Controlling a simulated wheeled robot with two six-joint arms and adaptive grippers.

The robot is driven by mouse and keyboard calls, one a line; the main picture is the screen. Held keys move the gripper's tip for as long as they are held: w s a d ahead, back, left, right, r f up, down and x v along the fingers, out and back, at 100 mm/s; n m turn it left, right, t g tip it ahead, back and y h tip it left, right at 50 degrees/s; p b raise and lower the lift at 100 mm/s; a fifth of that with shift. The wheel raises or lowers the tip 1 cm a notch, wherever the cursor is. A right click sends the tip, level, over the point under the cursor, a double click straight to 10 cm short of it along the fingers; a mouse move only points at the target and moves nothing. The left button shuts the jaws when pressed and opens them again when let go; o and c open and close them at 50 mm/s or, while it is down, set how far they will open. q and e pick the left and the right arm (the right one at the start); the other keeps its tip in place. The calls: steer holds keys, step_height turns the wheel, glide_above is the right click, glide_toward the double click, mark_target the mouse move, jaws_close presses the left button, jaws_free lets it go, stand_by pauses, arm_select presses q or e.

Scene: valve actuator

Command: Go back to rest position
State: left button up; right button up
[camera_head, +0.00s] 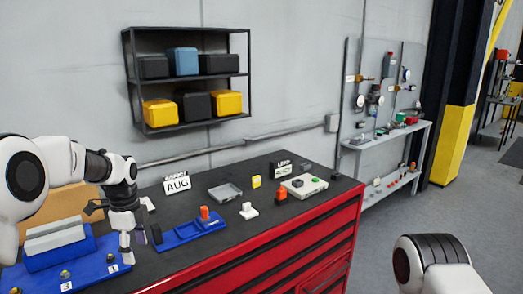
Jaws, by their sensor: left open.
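My left arm comes in from the left, and its gripper (121,226) hangs open over the left part of the workbench. It is close above the right end of a blue fixture (92,270) with numbered spots and a grey block (54,237). Whether it touches the fixture I cannot tell. I see nothing held in it. Of my right arm only a white and black link (440,262) shows at the lower right; its gripper is out of view.
The red workbench (312,240) has a dark top carrying a blue tray (190,232) with an orange part, a grey tray (225,192), a white part (249,210), a yellow block (256,181) and a button box (304,186). A wall shelf (190,81) holds several bins. Floor at right is clear.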

arm_select(q)
steer(key=s+d+f+g+b, duration=0.2)
steer(key=s+f, duration=0.5)
steer(key=f, duration=0.5)
steer(key=s+d+f+g+b, duration=0.1)
steer(key=s+f+g+b, duration=0.15)
steer(key=s+f, duration=0.75)
steer(key=s+d+f+n+g+b, duration=0.25)
steer(key=s+f+n, duration=0.25)
steer(key=s+f, duration=1.15)
steer(key=s+d+n+t, duration=0.1)
steer(key=s+n+t, duration=0.3)
steer(key=s+n, duration=0.55)
steer(key=w+n+t, duration=0.1)
steer(key=w+n, duration=0.1)
steer(key=w+f+n+t, duration=0.1)
steer(key=w+n+t, duration=0.1)
steer(key=shift+b, duration=0.3)
arm_select(e)
step_height(320, 180, down, 8)
steer(key=shift+r, duration=0.2)
